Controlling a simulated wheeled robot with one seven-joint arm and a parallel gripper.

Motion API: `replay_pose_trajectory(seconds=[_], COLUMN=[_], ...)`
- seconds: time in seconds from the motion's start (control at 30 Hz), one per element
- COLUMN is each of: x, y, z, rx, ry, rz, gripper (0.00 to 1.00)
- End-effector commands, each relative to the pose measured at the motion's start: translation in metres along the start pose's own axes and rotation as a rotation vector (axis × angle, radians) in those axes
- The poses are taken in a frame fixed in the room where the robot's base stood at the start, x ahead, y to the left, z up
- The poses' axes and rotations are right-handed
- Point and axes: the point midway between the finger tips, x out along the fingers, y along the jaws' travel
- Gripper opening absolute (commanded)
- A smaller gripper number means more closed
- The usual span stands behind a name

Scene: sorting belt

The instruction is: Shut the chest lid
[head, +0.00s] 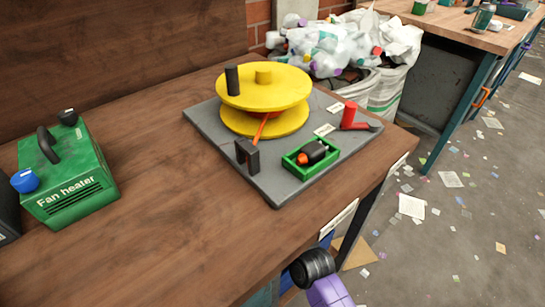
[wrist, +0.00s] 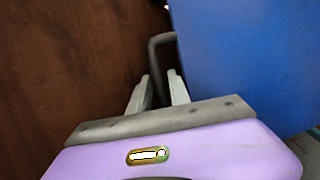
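In the wrist view a large flat blue panel (wrist: 245,60) fills the right side; it may be the chest or its lid, but I cannot tell its full shape. A dark grey bent bar (wrist: 157,55), like a handle, stands at its left edge. My gripper (wrist: 160,82) has its two pale fingers on either side of this bar. The fingers are apart, with the bar between them; whether they press on it I cannot tell. In the head view my purple and black arm link shows at the bottom, but the gripper and chest lid are out of sight.
A brown wooden surface (wrist: 70,70) lies left in the wrist view. On the workbench (head: 170,240) are a green fan heater (head: 70,180) and a grey board (head: 215,130) with a yellow reel (head: 265,88). Full sacks (head: 385,90) stand behind. Scraps litter the floor (head: 440,240).

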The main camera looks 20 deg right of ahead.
Motion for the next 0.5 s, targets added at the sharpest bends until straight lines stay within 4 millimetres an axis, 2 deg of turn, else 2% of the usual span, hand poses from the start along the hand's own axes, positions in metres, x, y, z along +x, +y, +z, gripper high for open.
replay_pose_trajectory(seconds=[0.2,0.5], x=[0.026,0.032], y=[-0.001,0.0], z=[0.0,0.0], rx=[0.0,0.002], ry=[0.0,0.0], rz=[0.0,0.0], gripper=[0.23,0.23])
